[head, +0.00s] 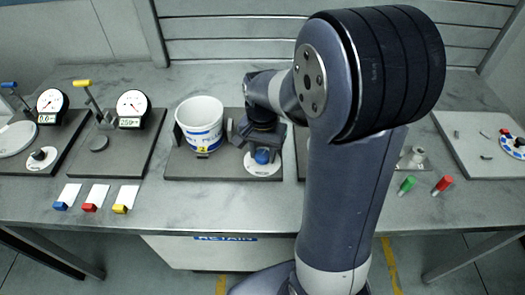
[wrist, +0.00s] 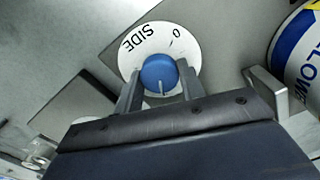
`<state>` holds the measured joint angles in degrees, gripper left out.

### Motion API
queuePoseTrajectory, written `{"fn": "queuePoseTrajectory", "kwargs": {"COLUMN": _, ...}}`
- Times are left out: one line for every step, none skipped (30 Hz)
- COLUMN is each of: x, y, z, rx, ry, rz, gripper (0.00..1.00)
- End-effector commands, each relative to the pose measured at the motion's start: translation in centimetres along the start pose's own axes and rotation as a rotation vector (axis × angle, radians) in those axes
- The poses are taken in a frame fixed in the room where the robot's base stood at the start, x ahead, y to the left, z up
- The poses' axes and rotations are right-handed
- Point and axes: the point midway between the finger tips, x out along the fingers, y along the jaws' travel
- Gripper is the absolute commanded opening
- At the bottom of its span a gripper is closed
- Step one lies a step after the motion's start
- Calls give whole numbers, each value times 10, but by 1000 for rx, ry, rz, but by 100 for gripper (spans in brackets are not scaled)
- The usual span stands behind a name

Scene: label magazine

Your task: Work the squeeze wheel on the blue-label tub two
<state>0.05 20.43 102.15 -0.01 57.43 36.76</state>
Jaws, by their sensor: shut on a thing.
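The white tub (head: 199,112) stands upright on a dark board, with a blue label band and a yellow patch marked 2. Part of its label also shows at the right edge of the wrist view (wrist: 306,50). The blue wheel (wrist: 158,74) sits on a white dial (wrist: 137,58) marked SIDE and 0; in the head view the wheel (head: 262,156) is right of the tub. My gripper (wrist: 159,80) is shut on the wheel, one finger on each side. A pale line on the wheel points toward my gripper's palm. Dark clamp plates (head: 178,134) flank the tub.
Two boards with gauges (head: 52,102) (head: 133,105) and levers stand at the left. White cards with blue, red and yellow blocks (head: 120,208) lie along the front. Green (head: 407,185) and red (head: 442,186) pegs and a pale board (head: 463,145) are at the right.

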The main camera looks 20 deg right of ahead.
Motion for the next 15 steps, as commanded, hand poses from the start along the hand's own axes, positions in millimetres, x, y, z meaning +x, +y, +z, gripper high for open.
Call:
{"fn": "queuePoseTrajectory", "kwargs": {"x": 0, "y": 0, "z": 0, "rx": 0, "ry": 2, "rz": -1, "gripper": 15}}
{"fn": "queuePoseTrajectory", "kwargs": {"x": 0, "y": 0, "z": 0, "rx": 0, "ry": 1, "rz": -1, "gripper": 40}}
{"fn": "queuePoseTrajectory", "kwargs": {"x": 0, "y": 0, "z": 0, "rx": -1, "ry": 1, "rz": -1, "gripper": 43}}
{"fn": "queuePoseTrajectory", "kwargs": {"x": 0, "y": 0, "z": 0, "rx": -1, "ry": 1, "rz": -1, "gripper": 46}}
{"fn": "queuePoseTrajectory", "kwargs": {"x": 0, "y": 0, "z": 0, "rx": -1, "ry": 1, "rz": -1, "gripper": 48}}
{"fn": "queuePoseTrajectory", "kwargs": {"x": 0, "y": 0, "z": 0, "rx": -1, "ry": 1, "rz": -1, "gripper": 51}}
{"fn": "queuePoseTrajectory", "kwargs": {"x": 0, "y": 0, "z": 0, "rx": -1, "ry": 1, "rz": -1, "gripper": 54}}
{"fn": "queuePoseTrajectory", "kwargs": {"x": 0, "y": 0, "z": 0, "rx": -1, "ry": 1, "rz": -1, "gripper": 56}}
{"fn": "queuePoseTrajectory", "kwargs": {"x": 0, "y": 0, "z": 0, "rx": -1, "ry": 1, "rz": -1, "gripper": 59}}
{"fn": "queuePoseTrajectory", "kwargs": {"x": 0, "y": 0, "z": 0, "rx": -1, "ry": 1, "rz": 0, "gripper": 59}}
{"fn": "queuePoseTrajectory", "kwargs": {"x": 0, "y": 0, "z": 0, "rx": -1, "ry": 1, "rz": 0, "gripper": 59}}
{"fn": "queuePoseTrajectory", "kwargs": {"x": 0, "y": 0, "z": 0, "rx": -1, "ry": 0, "rz": 0, "gripper": 59}}
{"fn": "queuePoseTrajectory", "kwargs": {"x": 0, "y": 0, "z": 0, "rx": -1, "ry": 0, "rz": 0, "gripper": 59}}
{"fn": "queuePoseTrajectory", "kwargs": {"x": 0, "y": 0, "z": 0, "rx": -1, "ry": 0, "rz": 0, "gripper": 59}}
{"fn": "queuePoseTrajectory", "kwargs": {"x": 0, "y": 0, "z": 0, "rx": -1, "ry": 0, "rz": 0, "gripper": 59}}
